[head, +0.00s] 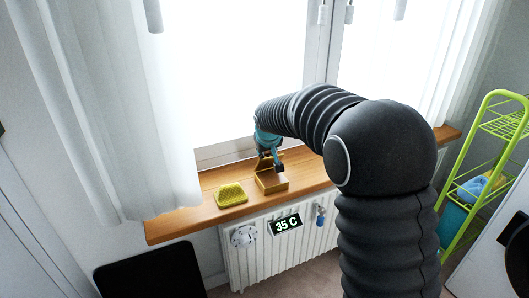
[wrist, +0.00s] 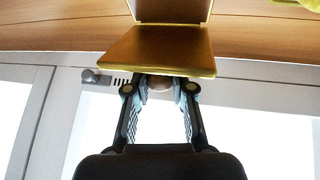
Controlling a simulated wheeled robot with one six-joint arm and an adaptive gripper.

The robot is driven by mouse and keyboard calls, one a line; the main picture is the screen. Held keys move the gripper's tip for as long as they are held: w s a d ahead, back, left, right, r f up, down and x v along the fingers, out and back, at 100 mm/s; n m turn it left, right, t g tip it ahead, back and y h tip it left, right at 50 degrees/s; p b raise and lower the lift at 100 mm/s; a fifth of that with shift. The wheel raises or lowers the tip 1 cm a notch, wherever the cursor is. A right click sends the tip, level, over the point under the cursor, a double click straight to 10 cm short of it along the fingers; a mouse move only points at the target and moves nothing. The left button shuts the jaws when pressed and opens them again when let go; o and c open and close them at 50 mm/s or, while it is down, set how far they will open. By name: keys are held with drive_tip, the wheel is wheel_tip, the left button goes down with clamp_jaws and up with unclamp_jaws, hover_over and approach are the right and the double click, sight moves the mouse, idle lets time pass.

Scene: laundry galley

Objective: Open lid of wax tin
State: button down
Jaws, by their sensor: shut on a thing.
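The wax tin (head: 271,183) is a small yellow-gold box on the wooden windowsill. Its lid (head: 263,162) stands raised at the window side of the box. My gripper (head: 278,168) is at the tin, in front of the window. In the wrist view, the lid (wrist: 160,50) is a brown panel with a yellow edge, tilted up from the box (wrist: 172,10). My gripper (wrist: 160,88) is shut on the lid's edge, with a small rounded brownish part between its fingertips. The exact contact is partly hidden, and my arm covers part of the sill.
A yellow textured sponge (head: 231,194) lies left of the tin on the windowsill (head: 165,228). A white radiator (head: 285,255) with a 35 C display (head: 286,225) is below. A curtain (head: 120,120) hangs at left; a green rack (head: 485,150) stands at right.

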drive_tip(key=c, duration=1)
unclamp_jaws()
drive_tip(key=shift+f, duration=0.2)
drive_tip(key=shift+o, duration=0.2)
drive_tip(key=shift+a+r, duration=0.1)
drive_tip(key=shift+r, duration=0.05)
drive_tip(key=shift+s+r, duration=0.15)
drive_tip(key=shift+r, duration=0.1)
drive_tip(key=v, duration=1.1)
drive_tip(key=shift+s, duration=0.25)
